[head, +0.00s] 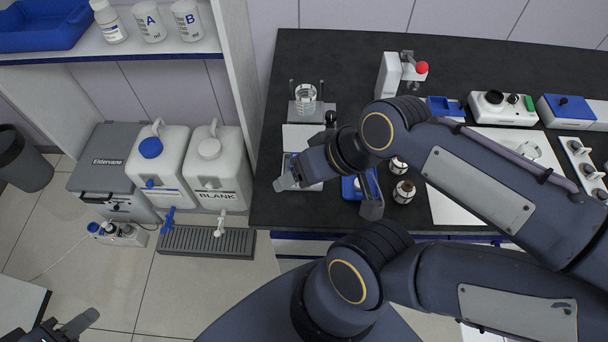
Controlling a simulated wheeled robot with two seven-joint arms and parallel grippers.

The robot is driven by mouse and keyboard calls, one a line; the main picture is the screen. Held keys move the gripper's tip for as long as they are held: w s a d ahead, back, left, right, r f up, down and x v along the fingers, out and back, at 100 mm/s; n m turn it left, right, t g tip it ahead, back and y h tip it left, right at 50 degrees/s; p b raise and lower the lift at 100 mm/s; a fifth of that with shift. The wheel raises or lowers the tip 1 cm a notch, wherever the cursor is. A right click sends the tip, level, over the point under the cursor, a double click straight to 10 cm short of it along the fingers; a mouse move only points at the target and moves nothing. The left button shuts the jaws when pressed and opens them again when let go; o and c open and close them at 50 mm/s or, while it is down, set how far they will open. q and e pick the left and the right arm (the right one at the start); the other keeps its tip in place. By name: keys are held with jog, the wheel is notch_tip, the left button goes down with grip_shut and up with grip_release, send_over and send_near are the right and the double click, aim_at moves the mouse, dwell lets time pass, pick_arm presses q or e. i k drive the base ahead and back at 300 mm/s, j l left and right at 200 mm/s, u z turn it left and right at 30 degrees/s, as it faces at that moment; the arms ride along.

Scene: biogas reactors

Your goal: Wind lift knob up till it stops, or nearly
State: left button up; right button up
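A glass beaker (306,94) stands on a grey platform (303,114) with upright posts at the counter's left end. A small black round knob (331,117) shows at its right; I cannot tell whether it is the lift knob. My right gripper (328,193) is over the counter's front left, just in front of this stand.
A clamp device with a red knob (421,67) stands behind. A shelf wall (237,70) borders the counter on the left; white canisters (220,165) stand beyond it.

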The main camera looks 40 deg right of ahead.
aim_at(331, 116)
jog(key=z, duration=1.35)
